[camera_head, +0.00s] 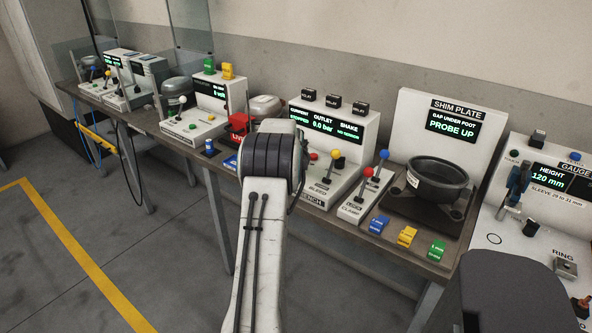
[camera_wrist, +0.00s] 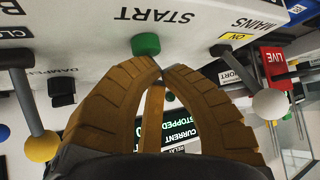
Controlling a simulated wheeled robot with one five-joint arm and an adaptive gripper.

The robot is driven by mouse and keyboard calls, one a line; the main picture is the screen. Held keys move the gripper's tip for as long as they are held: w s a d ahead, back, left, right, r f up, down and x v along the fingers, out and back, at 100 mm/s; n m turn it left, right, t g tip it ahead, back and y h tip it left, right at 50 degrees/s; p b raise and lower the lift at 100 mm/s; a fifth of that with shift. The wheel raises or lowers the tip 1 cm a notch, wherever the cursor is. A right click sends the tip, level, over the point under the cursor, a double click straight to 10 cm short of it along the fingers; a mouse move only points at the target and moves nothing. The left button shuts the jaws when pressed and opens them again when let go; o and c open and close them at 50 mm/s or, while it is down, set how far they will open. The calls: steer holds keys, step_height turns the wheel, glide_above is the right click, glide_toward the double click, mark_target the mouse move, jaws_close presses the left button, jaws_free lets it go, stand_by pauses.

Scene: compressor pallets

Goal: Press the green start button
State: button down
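The green start button (camera_wrist: 146,44) sits under the word START on a white panel, shown upside down in the wrist view. My gripper (camera_wrist: 161,74) has its two brown fingers brought together at the tips. The tips are just beside the button in the picture; a small gap shows between them, and the depth is hard to judge. Nothing is held. In the head view my arm hides the button and the gripper. The bench display (camera_head: 320,124) reads STOPPED and 0.0 bar there.
A white-knobbed lever (camera_wrist: 270,103) by the MAINS label and a red LIVE block (camera_wrist: 278,66) are on one side. A yellow-knobbed lever (camera_wrist: 41,145) and a black knob (camera_wrist: 62,92) are on the other. Coloured shim blocks (camera_head: 407,236) lie on the bench to the right.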

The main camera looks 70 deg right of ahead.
steer(key=shift+f+b, duration=0.4)
steer(key=shift+f, duration=0.1)
stand_by(0.3)
steer(key=shift+r, duration=0.15)
stand_by(0.4)
steer(key=shift+r+p, duration=0.55)
steer(key=shift+r, duration=0.25)
steer(key=shift+r, duration=0.1)
steer(key=shift+r+p, duration=1.65)
steer(key=shift+r, duration=0.8)
